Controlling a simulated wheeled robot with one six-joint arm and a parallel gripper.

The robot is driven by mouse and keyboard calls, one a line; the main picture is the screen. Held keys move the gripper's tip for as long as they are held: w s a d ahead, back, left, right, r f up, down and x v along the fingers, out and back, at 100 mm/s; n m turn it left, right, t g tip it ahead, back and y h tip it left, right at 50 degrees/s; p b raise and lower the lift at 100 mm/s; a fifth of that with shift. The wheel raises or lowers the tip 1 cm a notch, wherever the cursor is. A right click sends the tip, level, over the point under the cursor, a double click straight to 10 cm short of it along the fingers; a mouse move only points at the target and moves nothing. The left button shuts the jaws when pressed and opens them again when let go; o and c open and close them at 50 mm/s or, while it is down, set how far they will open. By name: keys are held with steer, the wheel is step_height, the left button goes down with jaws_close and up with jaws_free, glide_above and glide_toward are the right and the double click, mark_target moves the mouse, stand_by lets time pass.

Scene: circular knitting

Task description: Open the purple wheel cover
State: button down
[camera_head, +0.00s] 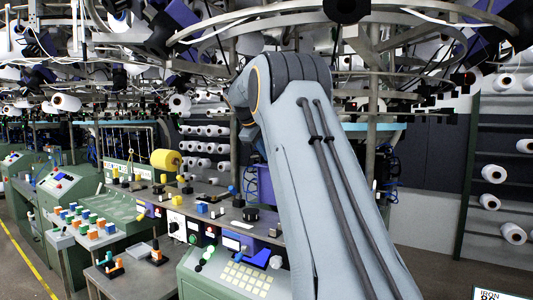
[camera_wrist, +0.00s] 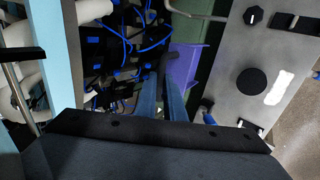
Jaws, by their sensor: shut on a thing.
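The purple wheel cover (camera_wrist: 186,66) shows in the wrist view just beyond my fingertips, as a purple panel beside the grey machine top. My gripper (camera_wrist: 163,96) is shut on its near edge; the exact contact is partly hidden by the fingers. In the head view a purple part of the cover (camera_head: 265,186) shows to the left of my arm, under the machine's upper frame. My arm hides the rest of it and my gripper there. How far the cover stands open cannot be told.
A grey panel with black knobs (camera_wrist: 250,80) lies right of the cover in the wrist view. Blue cables (camera_wrist: 125,45) and white yarn cones (camera_wrist: 93,10) crowd the left. A green control console (camera_head: 235,275) stands in front in the head view.

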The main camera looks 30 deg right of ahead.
steer(key=c, duration=1.9)
jaws_free()
steer(key=shift+a+r, duration=0.15)
steer(key=shift+r, duration=0.4)
steer(key=shift+o, duration=0.2)
steer(key=shift+f, duration=0.25)
steer(key=b+v, duration=0.3)
steer(key=v, duration=0.4)
steer(key=shift+a+r, duration=0.15)
steer(key=shift+r, duration=0.15)
steer(key=shift+s+f, duration=0.1)
steer(key=s+a+f+y, duration=0.2)
steer(key=s+a+f, duration=0.2)
steer(key=a+f, duration=0.55)
steer(key=s+a+f+y, duration=0.25)
steer(key=a+f, duration=0.45)
steer(key=f, duration=0.5)
steer(key=s+a+f+m+y, duration=0.1)
steer(key=s+a+f+m, duration=0.2)
steer(key=s+a+f, duration=0.6)
steer(key=s+a+f+m+y, duration=0.25)
steer(key=s+f, duration=0.75)
steer(key=s, duration=0.7)
step_height(320, 180, down, 10)
steer(key=s+g+b, duration=0.1)
steer(key=g+b, duration=0.1)
steer(key=b, duration=0.6)
steer(key=shift+a+h+b, duration=0.3)
steer(key=shift+a+h, duration=0.1)
steer(key=shift+a, duration=0.05)
